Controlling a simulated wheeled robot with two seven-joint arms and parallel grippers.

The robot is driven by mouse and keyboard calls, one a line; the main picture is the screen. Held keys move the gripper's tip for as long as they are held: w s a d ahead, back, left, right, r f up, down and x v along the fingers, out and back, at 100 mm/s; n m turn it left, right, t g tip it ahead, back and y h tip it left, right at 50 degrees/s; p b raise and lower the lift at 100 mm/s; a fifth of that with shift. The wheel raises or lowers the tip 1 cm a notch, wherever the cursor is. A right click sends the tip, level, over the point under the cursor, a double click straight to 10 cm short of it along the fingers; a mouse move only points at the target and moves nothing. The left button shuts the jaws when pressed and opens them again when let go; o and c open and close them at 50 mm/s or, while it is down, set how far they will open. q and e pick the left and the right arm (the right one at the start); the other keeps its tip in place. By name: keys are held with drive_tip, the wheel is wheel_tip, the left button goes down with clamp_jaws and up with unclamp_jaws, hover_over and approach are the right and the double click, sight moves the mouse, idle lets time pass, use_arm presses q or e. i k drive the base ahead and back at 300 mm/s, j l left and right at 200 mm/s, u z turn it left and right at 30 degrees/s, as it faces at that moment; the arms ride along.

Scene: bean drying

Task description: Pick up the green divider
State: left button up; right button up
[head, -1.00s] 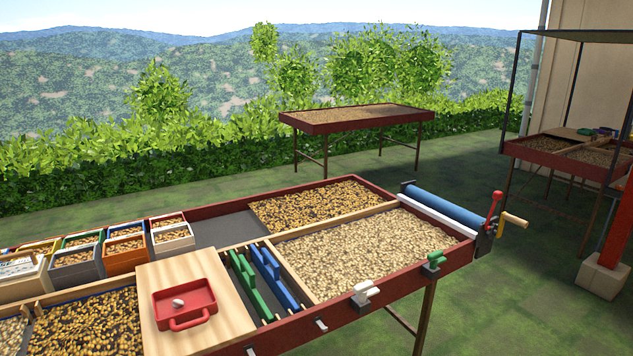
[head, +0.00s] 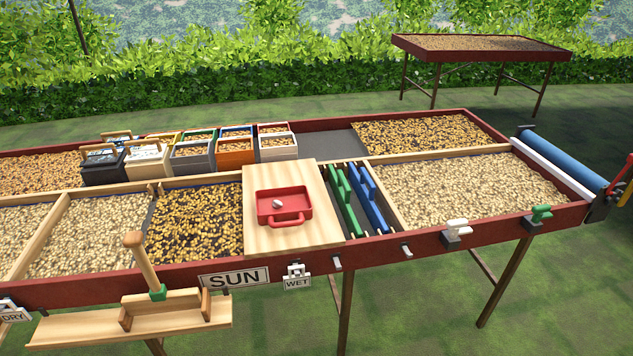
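The green divider (head: 346,203) is a long narrow bar with a raised grip. It lies in a slot compartment of the drying table, between the wooden board and the blue divider (head: 371,200), which runs parallel to it on its right. Neither gripper shows in the head view.
The red-rimmed table (head: 415,245) holds beds of beans. A red tray (head: 268,214) sits on the wooden board (head: 322,229), left of the dividers. Small bins (head: 237,159) stand behind. A wooden rake (head: 143,262) rests at the front left. A blue roller (head: 562,158) is at the right end.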

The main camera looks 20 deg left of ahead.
sight(343, 199)
drive_tip(key=i+l+u, duration=0.45)
drive_tip(key=i+l, duration=0.15)
drive_tip(key=i+l+u, duration=0.2)
drive_tip(key=i+l, duration=0.2)
drive_tip(key=i+l+u, duration=0.25)
drive_tip(key=l, duration=0.2)
drive_tip(key=i+l+u, duration=0.2)
drive_tip(key=l, duration=0.25)
drive_tip(key=i, duration=0.05)
